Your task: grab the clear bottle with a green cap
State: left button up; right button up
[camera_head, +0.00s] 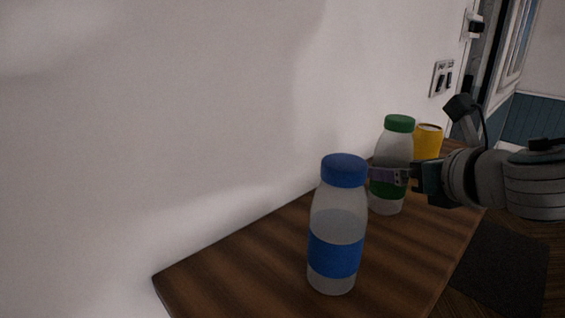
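The clear bottle with a green cap (394,147) stands upright on the wooden table, with a green band around its lower half. My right gripper (388,176) reaches in from the right at the height of that band. One finger shows across the front of the bottle; any other finger is hidden, so I cannot tell whether the gripper is closed on it. My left gripper is not in view.
A clear bottle with a blue cap (336,215) stands nearer on the wooden table (230,285). A yellow cup (428,140) stands behind the green-capped bottle. A white wall (200,130) runs along the table's back edge. The table's left part is clear.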

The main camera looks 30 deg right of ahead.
jog(key=shift+b+x, duration=0.3)
jog(key=shift+x, duration=1.95)
jog(key=shift+s+f, duration=0.1)
jog(key=shift+f, duration=0.05)
jog(key=shift+c, duration=0.4)
jog(key=c, duration=1.2)
jog(key=shift+o, duration=0.2)
